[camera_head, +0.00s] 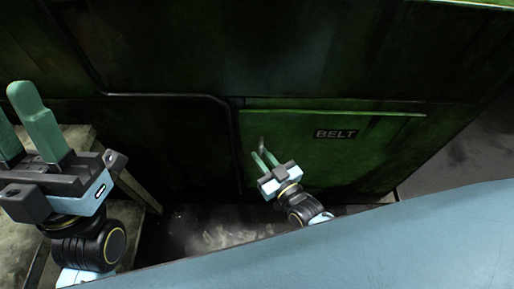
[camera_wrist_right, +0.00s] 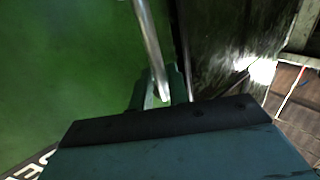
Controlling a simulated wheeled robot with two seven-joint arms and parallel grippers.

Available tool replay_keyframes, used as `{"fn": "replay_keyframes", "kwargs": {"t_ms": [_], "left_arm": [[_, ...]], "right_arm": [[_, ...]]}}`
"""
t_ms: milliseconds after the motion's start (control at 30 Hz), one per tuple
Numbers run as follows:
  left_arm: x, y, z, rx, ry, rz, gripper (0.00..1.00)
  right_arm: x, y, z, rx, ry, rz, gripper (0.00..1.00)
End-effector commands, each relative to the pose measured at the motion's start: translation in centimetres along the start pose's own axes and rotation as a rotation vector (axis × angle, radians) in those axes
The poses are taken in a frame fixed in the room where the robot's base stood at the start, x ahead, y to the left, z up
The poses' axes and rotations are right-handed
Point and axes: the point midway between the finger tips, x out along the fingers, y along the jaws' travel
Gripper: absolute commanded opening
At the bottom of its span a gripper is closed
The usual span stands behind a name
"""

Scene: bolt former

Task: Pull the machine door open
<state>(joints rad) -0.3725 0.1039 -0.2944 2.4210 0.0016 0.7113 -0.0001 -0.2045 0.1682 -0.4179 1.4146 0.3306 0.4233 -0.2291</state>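The machine door is the green panel (camera_head: 370,165) labelled BELT, low on the machine in the head view; it looks closed. Its green face fills the left of the right wrist view (camera_wrist_right: 60,70). A pale metal bar handle (camera_wrist_right: 149,40) stands near the door's edge in that view. My right gripper (camera_head: 264,159) is at the door's left edge, its fingers (camera_wrist_right: 160,92) on either side of the handle's near end. They look apart, not clearly clamped on it. My left gripper (camera_head: 25,125) is open and empty at the left, away from the door.
A worn table or bench (camera_head: 75,140) stands at the left under my left gripper. A dark frame bar (camera_head: 165,95) runs beside the door. Dark floor (camera_head: 215,232) shows below the machine, and grey floor (camera_head: 450,160) lies open at the right.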

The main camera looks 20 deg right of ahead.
Motion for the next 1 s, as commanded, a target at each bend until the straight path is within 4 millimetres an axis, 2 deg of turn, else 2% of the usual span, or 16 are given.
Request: {"fn": "replay_keyframes", "kwargs": {"t_ms": [400, 433, 567, 867, 1000], "left_arm": [[-0.19, 0.03, -0.41, 0.0, 0.033, 0.001, 0.36], [-0.19, 0.03, -0.41, 0.0, 0.032, 0.001, 0.36], [-0.19, 0.03, -0.41, 0.0, 0.032, 0.001, 0.36], [-0.15, 0.03, -0.41, 0.0, 0.032, 0.001, 0.36], [0.17, 0.02, -0.11, 0.0, 0.007, 0.0, 0.36]], "right_arm": [[0.45, -0.11, -0.02, 0.0, 0.0, 0.002, 0.17], [0.45, -0.11, -0.02, 0.0, 0.0, 0.002, 0.16], [0.44, -0.11, -0.02, 0.0, 0.0, 0.002, 0.0], [0.37, -0.11, -0.01, 0.0, 0.0, 0.002, 0.0], [-0.27, -0.11, -0.03, 0.001, -0.001, 0.009, 0.0]]}}
